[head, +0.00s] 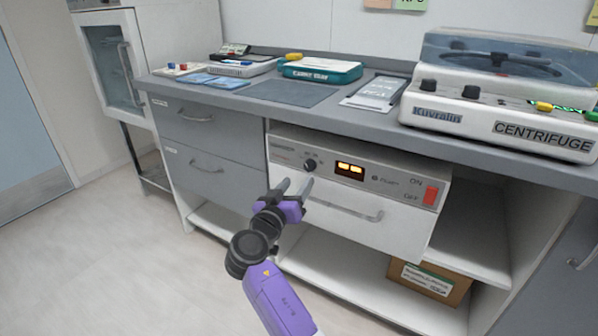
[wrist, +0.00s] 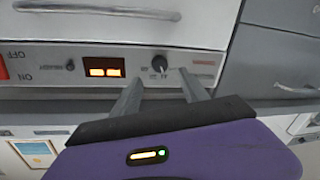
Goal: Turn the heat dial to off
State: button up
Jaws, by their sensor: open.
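The heat dial (head: 310,165) is a small dark round knob on the white front panel of the unit (head: 380,178) under the counter, left of a lit orange display (head: 350,170). In the wrist view, which shows the panel upside down, the dial (wrist: 160,63) lies between the lines of my two fingers. Its pointer setting is too small to read. My gripper (head: 293,185) is open and empty, just in front of and slightly below the dial. In the wrist view my gripper (wrist: 160,86) shows a gap between its fingertips and the dial.
A red ON/OFF switch (head: 431,193) sits at the panel's right end. A drawer handle (head: 345,210) protrudes below the panel. The counter (head: 380,119) overhangs above, with a centrifuge (head: 495,120) at right. A cardboard box (head: 428,283) stands on the lower shelf. Floor at left is clear.

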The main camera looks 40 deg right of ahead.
aim_at(308, 168)
jog(key=b+x, duration=0.1)
jog(key=x, duration=0.6)
jog(key=shift+w+d, duration=0.1)
jog(key=shift+d, duration=0.1)
grip_shut()
